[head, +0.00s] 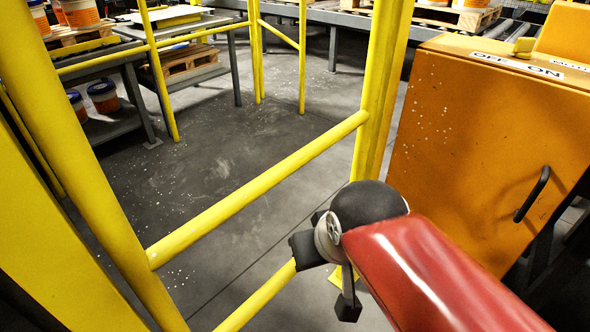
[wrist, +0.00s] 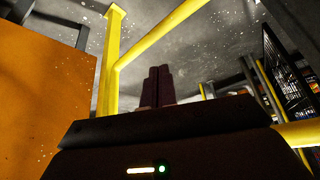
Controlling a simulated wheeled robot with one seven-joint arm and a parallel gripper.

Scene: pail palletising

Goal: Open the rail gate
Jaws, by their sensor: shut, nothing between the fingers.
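The yellow rail gate (head: 262,187) crosses the foreground of the head view. Its upper rail runs from the thick posts at left to a doubled upright (head: 378,95) beside the orange cabinet, so it appears shut. A lower rail is partly hidden by my arm. No latch or handle on it can be made out. In the wrist view a yellow post and rail (wrist: 160,35) show beyond my fingers. My gripper (wrist: 158,72) is shut and empty, its dark fingers together. In the head view my wrist is close to the gate's right end; contact cannot be told.
An orange cabinet (head: 465,140) with a black handle (head: 532,194) stands right of the gate. Behind the gate is open grey floor (head: 225,150). Yellow railings (head: 256,50), a shelf with pails (head: 103,97) and pallets (head: 188,60) stand farther back.

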